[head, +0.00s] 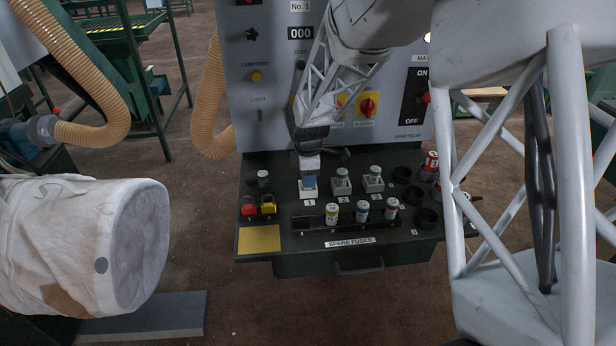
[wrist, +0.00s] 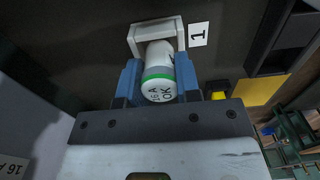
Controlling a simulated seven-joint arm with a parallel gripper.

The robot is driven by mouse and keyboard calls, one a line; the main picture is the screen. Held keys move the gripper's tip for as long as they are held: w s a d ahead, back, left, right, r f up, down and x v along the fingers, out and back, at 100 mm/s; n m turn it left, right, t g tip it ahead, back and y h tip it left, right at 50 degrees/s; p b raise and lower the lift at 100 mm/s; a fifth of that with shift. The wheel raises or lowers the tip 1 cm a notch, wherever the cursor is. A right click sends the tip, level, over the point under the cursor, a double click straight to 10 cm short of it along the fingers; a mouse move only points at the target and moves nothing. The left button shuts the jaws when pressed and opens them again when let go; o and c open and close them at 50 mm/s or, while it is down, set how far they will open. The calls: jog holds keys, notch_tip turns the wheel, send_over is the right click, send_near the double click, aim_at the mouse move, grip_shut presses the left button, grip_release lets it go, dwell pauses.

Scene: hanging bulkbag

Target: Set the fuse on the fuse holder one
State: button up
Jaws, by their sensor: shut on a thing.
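The fuse (wrist: 160,84) is white with a green band, marked 16 A OK on its end. My gripper (wrist: 158,64) is shut on it, with one blue finger on either side. In the wrist view the fuse's far end meets the white fuse holder one (wrist: 171,25), beside the label 1; I cannot tell whether it is fully seated. In the head view my gripper (head: 309,182) points down over fuse holder one (head: 308,194), and the fuse is hidden behind the fingers.
Holders two (head: 342,188) and three (head: 374,187) stand close to the right, each with a green-topped fuse. In front, the spare fuse rack (head: 309,225) holds several fuses. Red and yellow blocks (head: 258,208) sit left. The control panel (head: 260,100) rises behind.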

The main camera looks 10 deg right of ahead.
jog(key=shift+f, duration=0.15)
jog(key=o, duration=1)
notch_tip(320, 180, up, 12)
jog(key=shift+r, duration=0.2)
dwell(0.4)
jog(key=shift+s, duration=0.1)
dwell(0.5)
